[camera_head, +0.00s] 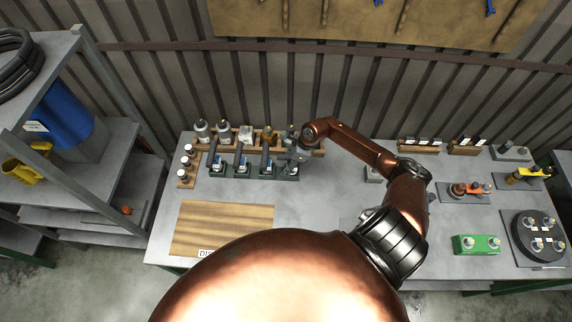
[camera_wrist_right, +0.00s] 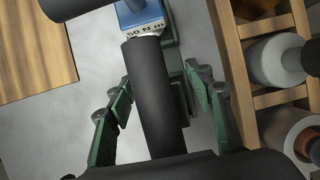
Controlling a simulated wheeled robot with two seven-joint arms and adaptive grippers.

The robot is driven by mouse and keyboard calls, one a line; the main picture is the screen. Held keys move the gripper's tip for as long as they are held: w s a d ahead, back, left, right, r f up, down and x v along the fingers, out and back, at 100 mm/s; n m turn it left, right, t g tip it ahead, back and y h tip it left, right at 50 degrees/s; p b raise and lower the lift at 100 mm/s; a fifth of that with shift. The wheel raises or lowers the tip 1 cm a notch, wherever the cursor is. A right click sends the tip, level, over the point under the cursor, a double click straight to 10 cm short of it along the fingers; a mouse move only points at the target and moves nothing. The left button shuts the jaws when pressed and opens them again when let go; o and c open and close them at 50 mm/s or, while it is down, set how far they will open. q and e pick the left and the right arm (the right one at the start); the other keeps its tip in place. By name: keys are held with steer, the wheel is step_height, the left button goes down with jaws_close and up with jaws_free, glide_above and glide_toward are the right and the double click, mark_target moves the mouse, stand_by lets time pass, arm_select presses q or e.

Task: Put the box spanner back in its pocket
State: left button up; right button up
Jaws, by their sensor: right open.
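My right gripper (camera_head: 290,158) is over the right end of the row of dark tools at the back of the bench. In the right wrist view its two green-padded fingers (camera_wrist_right: 160,82) are open. A thick black cylindrical handle (camera_wrist_right: 155,100) lies between them, with gaps to either side. A blue block (camera_wrist_right: 141,14) marked "50 N m" shows at the handle's far end. Several dark tools (camera_head: 241,158) stand in dark green holders (camera_head: 232,174). I cannot tell which tool is the box spanner, and its pocket cannot be singled out. My left gripper is out of view.
A wooden rack (camera_wrist_right: 238,75) with bottles stands right beside the gripper, behind the tools. A wooden board (camera_head: 222,228) lies at the front left. A green block (camera_head: 476,244) and a round dark fixture (camera_head: 538,235) sit at the right. The bench (camera_head: 318,208) is bare in the middle.

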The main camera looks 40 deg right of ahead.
steer(key=b+v, duration=0.2)
steer(key=v, duration=0.8)
steer(key=shift+s+d+r+b, duration=0.1)
steer(key=shift+r+b, duration=0.15)
steer(key=shift+b, duration=0.15)
steer(key=shift+s+d+r, duration=0.1)
steer(key=shift+s+r, duration=0.05)
steer(key=shift+r, duration=0.5)
